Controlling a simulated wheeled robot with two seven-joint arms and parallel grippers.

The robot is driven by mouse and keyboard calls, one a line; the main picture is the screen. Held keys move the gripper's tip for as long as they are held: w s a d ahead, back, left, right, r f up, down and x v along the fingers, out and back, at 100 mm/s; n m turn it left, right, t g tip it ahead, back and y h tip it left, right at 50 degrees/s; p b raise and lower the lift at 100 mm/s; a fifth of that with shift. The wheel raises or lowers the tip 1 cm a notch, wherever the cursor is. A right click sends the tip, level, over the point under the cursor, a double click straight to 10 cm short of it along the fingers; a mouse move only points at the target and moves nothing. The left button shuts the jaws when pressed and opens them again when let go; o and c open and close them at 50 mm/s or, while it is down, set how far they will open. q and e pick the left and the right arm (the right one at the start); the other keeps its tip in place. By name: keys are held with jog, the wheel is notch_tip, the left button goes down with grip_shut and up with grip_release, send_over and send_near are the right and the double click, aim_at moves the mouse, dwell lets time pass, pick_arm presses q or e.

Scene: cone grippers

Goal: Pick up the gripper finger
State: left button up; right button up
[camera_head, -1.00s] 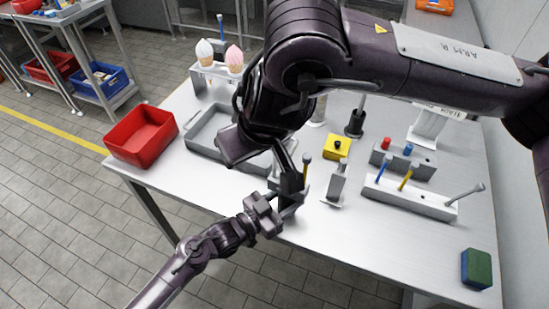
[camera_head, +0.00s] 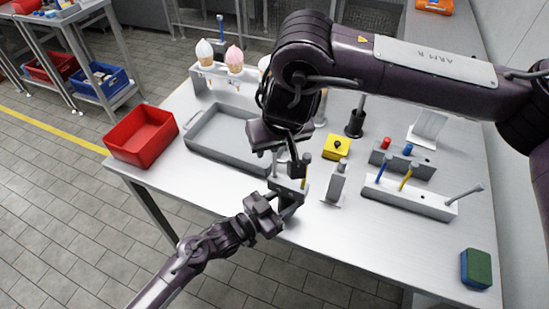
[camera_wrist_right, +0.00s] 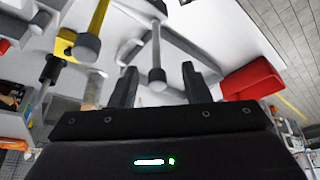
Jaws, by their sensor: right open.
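A grey peg with a round knob (camera_wrist_right: 157,78) lies between the jaws of my right gripper (camera_wrist_right: 160,82) in the right wrist view, with gaps on both sides. A yellow peg with a grey knob (camera_wrist_right: 86,45) is left of it. I cannot tell for sure which peg is the gripper finger. In the head view my right gripper (camera_head: 292,163) is open, over a small grey block (camera_head: 288,192) that carries the pegs. A yellow peg (camera_head: 304,170) stands at its right. My left gripper (camera_head: 265,213) is against the block's near side; its jaws are unclear.
A red bin (camera_head: 141,136) and a grey tray (camera_head: 232,157) are to the left. A grey stand (camera_head: 336,185) is close on the right, with a yellow box (camera_head: 337,147) behind. A peg rack (camera_head: 430,205) and a sponge (camera_head: 477,268) are further right.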

jog(key=shift+x, duration=1.9)
jog(key=shift+w+d, duration=0.1)
jog(key=shift+d, duration=0.05)
grip_shut()
notch_tip(320, 180, up, 10)
jog(key=shift+r, duration=0.1)
pick_arm(q)
jog(key=o, duration=1.3)
jog(key=shift+c, duration=0.2)
jog(key=shift+s+a, duration=0.1)
jog(key=v, duration=1.1)
jog(key=shift+s+a, duration=0.2)
jog(key=shift+a, duration=0.1)
